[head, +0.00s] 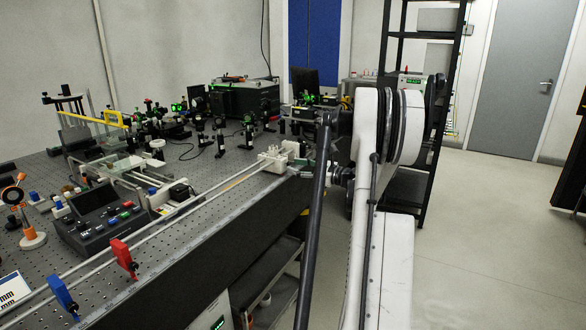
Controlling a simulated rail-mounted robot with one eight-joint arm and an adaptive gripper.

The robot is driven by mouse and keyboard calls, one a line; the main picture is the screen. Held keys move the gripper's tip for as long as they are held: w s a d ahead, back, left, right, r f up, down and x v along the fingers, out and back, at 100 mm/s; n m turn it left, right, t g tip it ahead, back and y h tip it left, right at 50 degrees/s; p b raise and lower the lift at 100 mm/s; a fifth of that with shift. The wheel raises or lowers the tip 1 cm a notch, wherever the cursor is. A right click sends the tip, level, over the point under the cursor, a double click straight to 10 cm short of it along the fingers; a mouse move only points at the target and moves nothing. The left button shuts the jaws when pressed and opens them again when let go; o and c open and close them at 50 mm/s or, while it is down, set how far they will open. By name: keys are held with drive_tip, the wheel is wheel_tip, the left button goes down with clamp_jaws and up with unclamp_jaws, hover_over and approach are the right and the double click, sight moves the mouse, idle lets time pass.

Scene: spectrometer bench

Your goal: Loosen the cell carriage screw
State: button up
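A small white block (276,160), which looks like the cell carriage, sits at the far end of the long rail (190,207) along the bench's front edge. Its screw is too small to make out. My gripper (303,174) reaches in from the right, at the carriage's right side near the bench edge. It is small and partly hidden by my arm, so I cannot tell whether its fingers touch anything or are open or shut.
A red clamp (123,257) and a blue clamp (62,296) sit on the near rail. A control console (98,217) stands behind them. Several optic posts and a black instrument box (245,97) fill the back of the bench. The floor (480,240) at right is clear.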

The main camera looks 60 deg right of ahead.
drive_tip(key=shift+w, duration=0.85)
clamp_jaws()
